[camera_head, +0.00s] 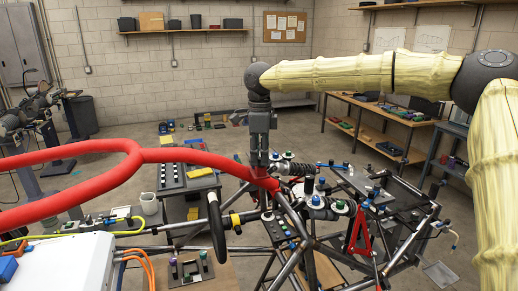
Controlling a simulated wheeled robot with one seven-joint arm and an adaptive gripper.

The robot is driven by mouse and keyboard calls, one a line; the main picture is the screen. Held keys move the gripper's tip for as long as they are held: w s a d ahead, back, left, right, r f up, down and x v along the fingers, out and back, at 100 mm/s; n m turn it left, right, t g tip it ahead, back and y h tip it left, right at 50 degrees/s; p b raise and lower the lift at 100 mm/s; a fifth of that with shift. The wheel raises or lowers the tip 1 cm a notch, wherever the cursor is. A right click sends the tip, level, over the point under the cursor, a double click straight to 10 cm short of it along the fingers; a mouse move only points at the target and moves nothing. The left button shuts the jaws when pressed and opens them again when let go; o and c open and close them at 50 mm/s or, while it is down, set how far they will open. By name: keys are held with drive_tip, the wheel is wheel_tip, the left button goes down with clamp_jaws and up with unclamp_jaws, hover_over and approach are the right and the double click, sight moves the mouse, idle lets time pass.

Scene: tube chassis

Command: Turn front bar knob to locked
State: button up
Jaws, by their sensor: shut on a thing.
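My gripper (260,160) hangs fingers-down from the end of my yellow-sleeved arm, just left of the middle of the head view. It is over the tube chassis (290,262), beside the front red bar. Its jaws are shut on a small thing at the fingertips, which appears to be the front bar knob. The fingers and the red bar (205,160) hide most of that knob, and I cannot tell which way it is turned. Other round knobs with green and blue tops, such as a green-topped one (340,206), sit on the chassis to the right.
A black steering wheel (217,228) stands left of the gripper. A red triangular frame (360,232) rises at the right of the chassis. A white box (70,262) fills the lower left. Wooden benches (375,125) stand at the back right. Open floor lies behind the chassis.

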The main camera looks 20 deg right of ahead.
drive_tip(key=shift+d+r+n+p, duration=0.15)
drive_tip(key=shift+n+p, duration=0.2)
drive_tip(key=shift+n, duration=0.25)
drive_tip(key=o, duration=1)
drive_tip(key=shift+d, duration=0.1)
drive_tip(key=shift+o, duration=0.2)
drive_tip(key=shift+a, duration=0.2)
drive_tip(key=shift+r, duration=0.2)
wheel_tip(320, 180, up, 11)
drive_tip(key=shift+d+r, duration=0.15)
drive_tip(key=shift+r, duration=0.05)
